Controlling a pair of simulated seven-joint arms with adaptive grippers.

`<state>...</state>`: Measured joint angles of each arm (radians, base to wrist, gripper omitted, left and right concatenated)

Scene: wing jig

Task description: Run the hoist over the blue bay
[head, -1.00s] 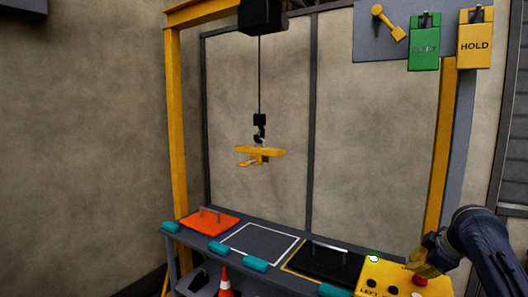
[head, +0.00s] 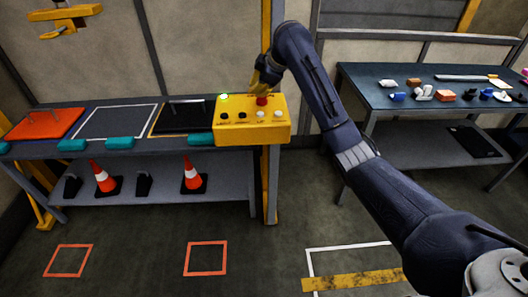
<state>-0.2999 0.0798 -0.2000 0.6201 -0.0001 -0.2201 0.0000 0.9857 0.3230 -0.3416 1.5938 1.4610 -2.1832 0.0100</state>
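The hoist's yellow lifting beam (head: 64,22) hangs at the upper left of the head view; its trolley and most of its cable are out of frame. My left gripper is out of view.
The bench carries an orange plate (head: 43,125), an empty white-outlined bay (head: 115,121) and a black plate (head: 183,117) with a handle. Teal blocks (head: 119,143) line its front edge. Cones (head: 193,177) stand below. A second table (head: 385,85) holds small parts.

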